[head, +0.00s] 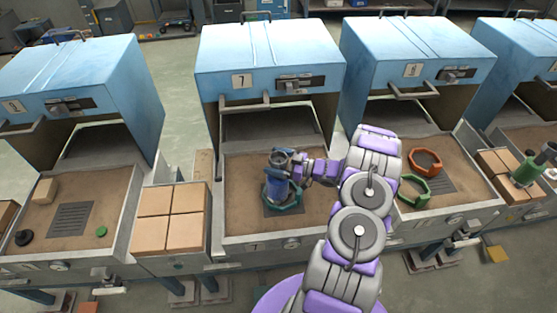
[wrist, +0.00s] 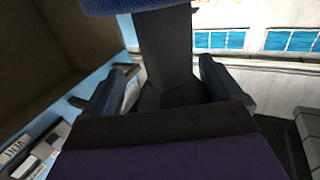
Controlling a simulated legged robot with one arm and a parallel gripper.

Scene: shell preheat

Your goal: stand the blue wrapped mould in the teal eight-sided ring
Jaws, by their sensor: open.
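The blue wrapped mould (head: 272,190) stands upright in the middle bay, number 7. Its foot appears to be inside the teal eight-sided ring (head: 292,209), whose near and right sides show around it; the far side is hidden. My gripper (head: 289,164) is at the mould's upper part, reaching in from the right. In the wrist view, my gripper (wrist: 165,85) is open, with one finger on each side of a dark grey upright part (wrist: 165,45), apparently the mould's. A dark blue ribbed edge shows above it. I cannot tell whether the fingers touch it.
A blue hood (head: 270,50) stands behind the sandy bay. Tan blocks (head: 172,217) lie left of it. The right bay holds an orange ring (head: 426,162) and a green ring (head: 413,191). A green mould (head: 527,172) stands farther right. Sand left of the mould is clear.

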